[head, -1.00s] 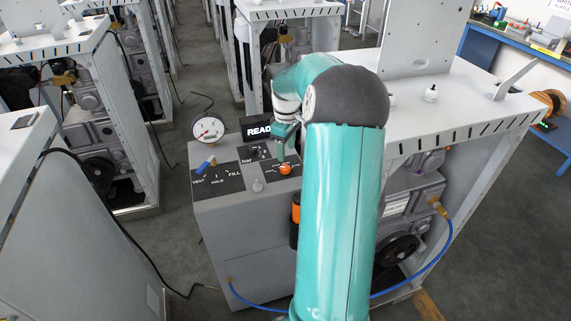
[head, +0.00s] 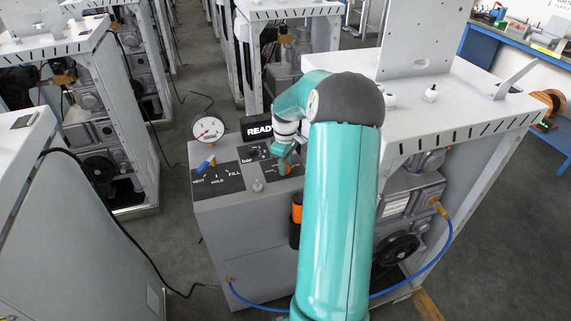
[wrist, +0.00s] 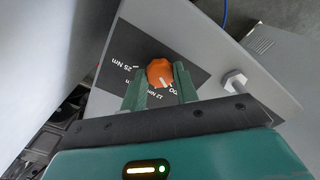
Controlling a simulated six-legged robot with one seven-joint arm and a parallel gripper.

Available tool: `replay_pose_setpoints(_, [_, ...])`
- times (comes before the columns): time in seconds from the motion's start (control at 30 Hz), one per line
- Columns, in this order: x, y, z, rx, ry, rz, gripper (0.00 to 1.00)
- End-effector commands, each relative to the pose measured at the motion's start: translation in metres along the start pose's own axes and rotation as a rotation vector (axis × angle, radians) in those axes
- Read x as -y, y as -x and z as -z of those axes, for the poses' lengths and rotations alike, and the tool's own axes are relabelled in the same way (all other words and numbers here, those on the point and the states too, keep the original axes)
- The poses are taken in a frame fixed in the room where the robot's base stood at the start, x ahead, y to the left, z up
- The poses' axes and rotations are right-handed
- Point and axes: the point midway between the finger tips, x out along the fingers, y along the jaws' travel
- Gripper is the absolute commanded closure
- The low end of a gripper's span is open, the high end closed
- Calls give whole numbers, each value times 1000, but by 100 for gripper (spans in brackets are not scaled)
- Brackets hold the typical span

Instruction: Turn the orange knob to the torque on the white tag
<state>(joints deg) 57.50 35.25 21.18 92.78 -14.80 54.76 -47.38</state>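The orange knob (wrist: 160,72) sits on a dark panel (wrist: 128,62) with white torque marks. "25 Nm" and "12 Nm" are legible upside down in the wrist view; a mark at its lower right is partly covered. A white line on the knob points toward that lower-right mark. My gripper (wrist: 161,80) has its two green fingers on either side of the knob, tips close to its sides. I cannot tell whether they touch it. In the head view my gripper (head: 284,165) is at the panel and largely hides the knob. I cannot make out a white tag with a torque.
A silver bolt-like post (wrist: 235,82) stands beside the panel. The grey cabinet (head: 235,225) also carries a gauge (head: 208,129), a blue lever (head: 206,164) at a VENT/HOLD/FILL plate and a READY display (head: 257,132). A white-topped frame (head: 460,105) stands close on the right.

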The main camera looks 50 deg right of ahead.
Motion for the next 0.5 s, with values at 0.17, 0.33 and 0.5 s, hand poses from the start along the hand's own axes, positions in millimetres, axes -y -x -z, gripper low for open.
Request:
replay_pose_setpoints(0.17, [0,0,0,0,-6,-1,93])
replay_pose_setpoints(0.33, [0,0,1,0,-44,-1,93])
replay_pose_setpoints(0.5, [1,0,1,0,-129,-1,93])
